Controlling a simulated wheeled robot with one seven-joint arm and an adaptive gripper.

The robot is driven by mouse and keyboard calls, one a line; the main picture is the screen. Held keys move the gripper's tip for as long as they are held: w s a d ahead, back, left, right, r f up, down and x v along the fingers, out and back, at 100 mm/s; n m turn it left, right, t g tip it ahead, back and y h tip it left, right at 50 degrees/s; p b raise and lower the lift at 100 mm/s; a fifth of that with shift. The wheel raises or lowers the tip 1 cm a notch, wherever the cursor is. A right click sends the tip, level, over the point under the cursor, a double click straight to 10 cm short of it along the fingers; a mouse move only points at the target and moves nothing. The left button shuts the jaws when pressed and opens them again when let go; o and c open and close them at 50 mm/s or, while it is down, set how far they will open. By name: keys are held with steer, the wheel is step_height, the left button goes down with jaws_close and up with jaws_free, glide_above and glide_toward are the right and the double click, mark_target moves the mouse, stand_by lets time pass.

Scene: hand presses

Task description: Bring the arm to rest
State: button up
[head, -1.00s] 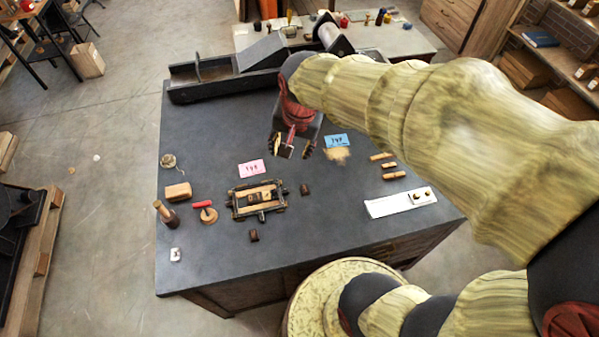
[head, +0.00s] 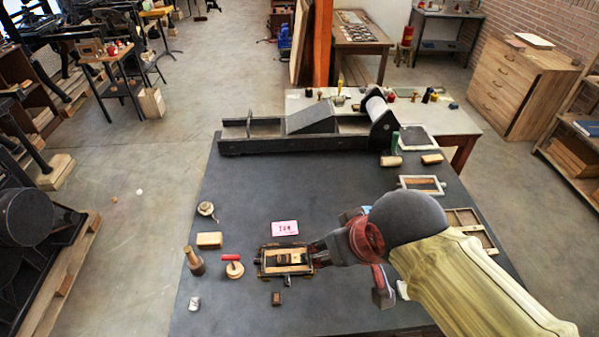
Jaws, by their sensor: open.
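My gripper (head: 345,248) is over the right-hand part of the dark bench top (head: 250,185). It is open, and I see nothing held in it. Its red and dark parts spread to either side of the wrist, and its tips are hard to make out. In the picture it reaches the right edge of the small wood-and-metal frame (head: 284,270) with blocks inside; I cannot tell its height above it. My arm comes in from the lower right and hides the bench's right front part.
A pink card (head: 285,228) lies behind the frame. At left are a wooden block (head: 209,240), a red-handled tool (head: 233,266) and a wooden-handled tool (head: 194,261). A long black press (head: 300,133) spans the back. The bench's middle left is clear.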

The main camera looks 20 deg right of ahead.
step_height(320, 180, down, 17)
steer(key=b, duration=1.6)
steer(key=shift+r, duration=0.2)
